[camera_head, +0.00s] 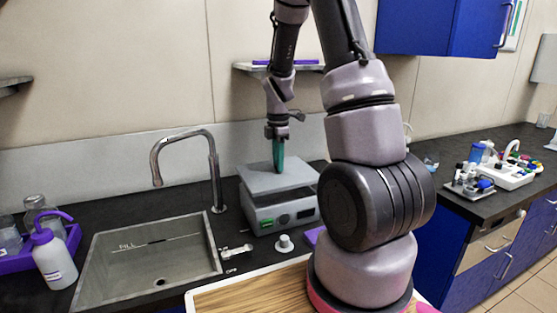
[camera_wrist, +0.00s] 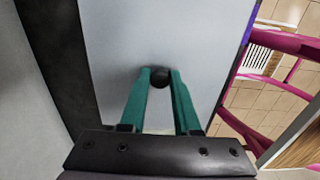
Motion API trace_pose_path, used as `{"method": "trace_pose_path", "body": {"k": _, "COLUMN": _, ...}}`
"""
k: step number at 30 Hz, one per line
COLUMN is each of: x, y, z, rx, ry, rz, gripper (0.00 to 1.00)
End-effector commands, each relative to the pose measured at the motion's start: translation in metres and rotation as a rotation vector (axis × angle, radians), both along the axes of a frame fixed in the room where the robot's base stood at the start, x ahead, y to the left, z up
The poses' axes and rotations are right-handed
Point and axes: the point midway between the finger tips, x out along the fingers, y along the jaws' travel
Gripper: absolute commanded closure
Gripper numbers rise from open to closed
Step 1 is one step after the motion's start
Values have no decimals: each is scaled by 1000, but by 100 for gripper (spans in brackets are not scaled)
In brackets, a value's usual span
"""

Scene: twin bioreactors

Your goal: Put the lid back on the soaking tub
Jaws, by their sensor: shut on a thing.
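The soaking tub (camera_head: 285,214) is a grey box with a green display on its front, standing on the black counter right of the sink. The lid (camera_head: 262,180) is a flat pale grey plate over the tub's top. A dark band shows between the lid and the tub's front; I cannot tell whether the lid touches the rim. My gripper (camera_head: 278,168) points down at the lid's middle. In the wrist view, its green fingers (camera_wrist: 160,80) are shut on the lid's round black knob (camera_wrist: 159,78), and the lid (camera_wrist: 155,35) fills much of the view.
The sink (camera_head: 150,262) with its tall tap (camera_head: 214,170) is left of the tub. A white bottle (camera_head: 53,262) and a purple tray (camera_head: 20,262) stand farther left. A small white knob-like item (camera_head: 284,244) lies before the tub. A shelf (camera_head: 255,68) is on the wall behind.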

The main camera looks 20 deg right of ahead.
Motion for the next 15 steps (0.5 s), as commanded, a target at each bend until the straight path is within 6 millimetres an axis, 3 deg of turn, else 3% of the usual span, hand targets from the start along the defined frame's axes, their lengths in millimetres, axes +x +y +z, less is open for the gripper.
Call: {"method": "trace_pose_path", "body": {"k": 15, "x": 0, "y": 0, "z": -40, "rx": -1, "ry": 0, "rz": 0, "gripper": 100}}
